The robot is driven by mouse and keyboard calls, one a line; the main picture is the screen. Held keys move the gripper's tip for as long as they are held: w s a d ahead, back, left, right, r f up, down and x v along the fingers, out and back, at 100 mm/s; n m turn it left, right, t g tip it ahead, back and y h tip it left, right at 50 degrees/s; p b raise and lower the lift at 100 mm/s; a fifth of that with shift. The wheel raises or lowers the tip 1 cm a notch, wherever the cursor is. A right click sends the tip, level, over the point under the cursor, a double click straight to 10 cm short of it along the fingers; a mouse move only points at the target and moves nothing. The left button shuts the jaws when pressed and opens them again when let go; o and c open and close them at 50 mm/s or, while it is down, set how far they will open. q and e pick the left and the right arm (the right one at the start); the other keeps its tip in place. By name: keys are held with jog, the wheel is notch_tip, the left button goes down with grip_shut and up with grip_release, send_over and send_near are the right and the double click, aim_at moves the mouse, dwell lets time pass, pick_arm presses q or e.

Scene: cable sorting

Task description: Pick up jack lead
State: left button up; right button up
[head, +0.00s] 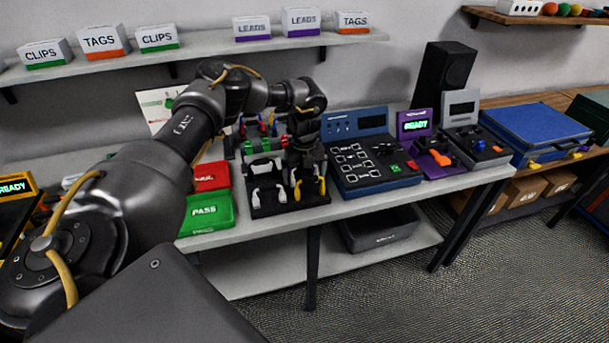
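A black tray (262,212) on the bench holds cable pieces. A white looped lead (256,193) lies in its left part. A lead with yellow ends (322,186) lies in its right part, partly hidden by my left gripper. I cannot tell for sure which one is the jack lead. My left gripper (308,182) points down over the right part of the tray, at the yellow-ended lead. Its fingers are small and dark here, so I cannot tell whether they are open or shut on it. My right gripper is not in view.
A green PASS bin (207,212) and a red bin (211,177) stand left of the tray. A blue-and-black test panel (372,165) stands close on its right. Behind are red and green connectors (262,130). A purple READY unit (414,124) and blue case (535,130) are further right.

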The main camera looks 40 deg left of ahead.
pick_arm(q)
jog(key=c, duration=0.8)
jog(key=shift+o, duration=0.2)
jog(key=shift+r, duration=0.1)
notch_tip(320, 180, up, 10)
jog(key=shift+f+b, duration=0.1)
jog(key=shift+b, duration=1.1)
jog(key=shift+r+p, duration=1.6)
jog(key=shift+p, duration=0.65)
jog(key=shift+f, duration=0.15)
